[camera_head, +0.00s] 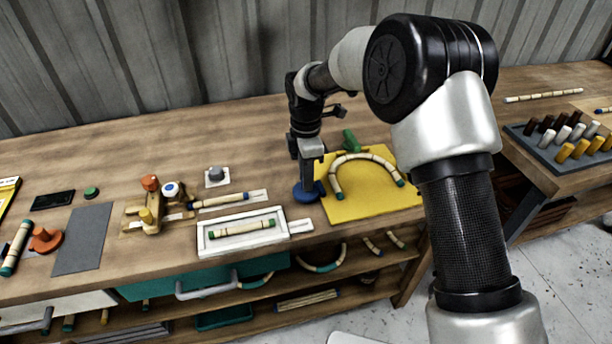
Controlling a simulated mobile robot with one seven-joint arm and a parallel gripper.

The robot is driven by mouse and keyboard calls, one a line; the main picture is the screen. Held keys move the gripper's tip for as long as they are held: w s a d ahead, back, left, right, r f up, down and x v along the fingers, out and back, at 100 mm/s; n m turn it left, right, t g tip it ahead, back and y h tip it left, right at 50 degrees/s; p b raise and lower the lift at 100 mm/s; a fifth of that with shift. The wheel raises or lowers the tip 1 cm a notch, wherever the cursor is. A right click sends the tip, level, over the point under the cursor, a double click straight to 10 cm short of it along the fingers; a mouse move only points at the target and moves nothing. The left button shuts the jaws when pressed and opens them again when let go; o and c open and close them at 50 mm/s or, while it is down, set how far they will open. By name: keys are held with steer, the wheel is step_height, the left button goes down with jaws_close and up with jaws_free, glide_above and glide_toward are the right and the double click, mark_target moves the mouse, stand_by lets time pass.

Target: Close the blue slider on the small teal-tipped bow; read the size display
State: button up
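A curved rattan bow (362,158) with teal tips lies on a yellow board (350,210), its open side toward the front. A round blue piece (308,193), which looks like the blue slider, sits at the board's left edge, a little left of the bow's left tip. My gripper (309,178) points down directly over the blue piece. Whether it touches or grasps it cannot be told, as the fingers are small and partly hidden. A dark blank rectangle (53,200) lies at the far left; it may be the size display, and no reading is visible.
A green block (350,140) stands behind the bow. A white tray (205,241) holds a straight teal-tipped piece. A peg rack (540,150) is on the right table. My arm covers the area right of the board.

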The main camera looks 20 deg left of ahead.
steer(key=shift+w+d+p, duration=0.1)
steer(key=shift+w+d, duration=0.35)
steer(key=shift+d, duration=0.25)
steer(key=shift+w+d+p, duration=0.1)
steer(key=shift+w+d, duration=0.3)
steer(key=shift+d, duration=0.3)
steer(key=shift+w+d+p, duration=0.1)
steer(key=shift+w+d, duration=0.35)
steer(key=shift+d, duration=0.25)
steer(key=o, duration=0.9)
steer(key=shift+w+d, duration=0.1)
steer(key=shift+d, duration=0.05)
steer(key=shift+r, duration=0.1)
steer(key=shift+a+r, duration=0.2)
steer(key=shift+r, duration=0.1)
step_height(320, 180, up, 17)
steer(key=p, duration=0.1)
steer(key=shift+f, duration=0.15)
